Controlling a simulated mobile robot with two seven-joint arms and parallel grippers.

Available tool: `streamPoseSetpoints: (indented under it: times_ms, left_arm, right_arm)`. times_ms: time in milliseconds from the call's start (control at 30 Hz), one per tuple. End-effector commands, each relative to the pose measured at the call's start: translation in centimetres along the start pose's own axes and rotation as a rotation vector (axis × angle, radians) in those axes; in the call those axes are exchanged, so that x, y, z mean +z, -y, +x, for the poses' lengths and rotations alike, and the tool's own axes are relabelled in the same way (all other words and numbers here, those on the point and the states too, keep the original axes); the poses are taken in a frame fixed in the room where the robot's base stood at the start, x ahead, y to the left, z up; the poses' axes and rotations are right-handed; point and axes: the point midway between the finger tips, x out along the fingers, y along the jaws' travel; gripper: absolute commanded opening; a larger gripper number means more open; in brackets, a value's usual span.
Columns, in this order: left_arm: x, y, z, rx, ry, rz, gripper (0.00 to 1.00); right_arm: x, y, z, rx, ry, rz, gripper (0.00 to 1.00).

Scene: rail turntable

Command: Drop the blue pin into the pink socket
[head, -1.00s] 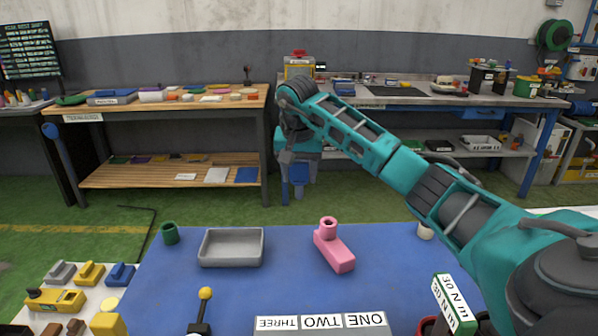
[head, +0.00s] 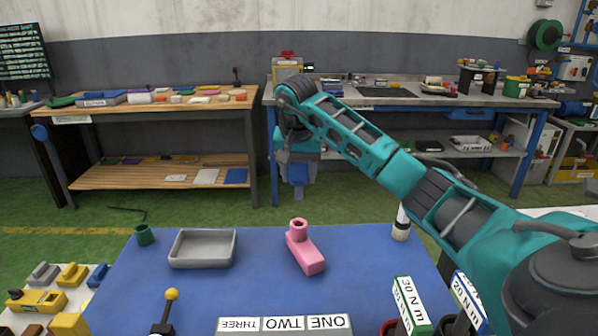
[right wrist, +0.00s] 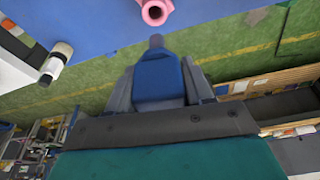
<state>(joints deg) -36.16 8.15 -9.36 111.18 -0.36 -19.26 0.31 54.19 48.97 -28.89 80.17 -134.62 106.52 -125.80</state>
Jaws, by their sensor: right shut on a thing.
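My right gripper (head: 297,172) hangs from the teal arm with its fingers pointing down. It is shut on the blue pin (head: 297,190), which also shows between the fingers in the right wrist view (right wrist: 158,80), with a grey tip. The pink socket (head: 304,252) stands on the blue table, a block with a round raised ring at its far end. In the head view the pin is above the ring in the picture, apart from it and seemingly beyond the table's far edge. The ring also shows at the top of the right wrist view (right wrist: 155,11). My left gripper is not in view.
Number signs (head: 285,324) line the front. The table around the socket is mostly clear.

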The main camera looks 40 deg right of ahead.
Motion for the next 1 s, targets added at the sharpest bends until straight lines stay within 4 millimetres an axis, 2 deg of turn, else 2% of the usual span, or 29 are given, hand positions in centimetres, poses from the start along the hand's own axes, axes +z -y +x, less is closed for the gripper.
streamPoseSetpoints:
  times_ms: [200,700,1000]
  left_arm:
    - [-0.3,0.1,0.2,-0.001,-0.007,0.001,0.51]
    - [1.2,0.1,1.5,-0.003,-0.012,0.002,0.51]
    - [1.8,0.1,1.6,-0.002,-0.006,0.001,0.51]
  right_arm:
    - [0.0,-0.1,0.1,0.001,-0.002,0.0,0.15]
    - [1.2,0.0,4.6,0.0,0.0,0.0,0.15]
    - [1.5,0.0,5.6,0.0,0.0,0.001,0.15]
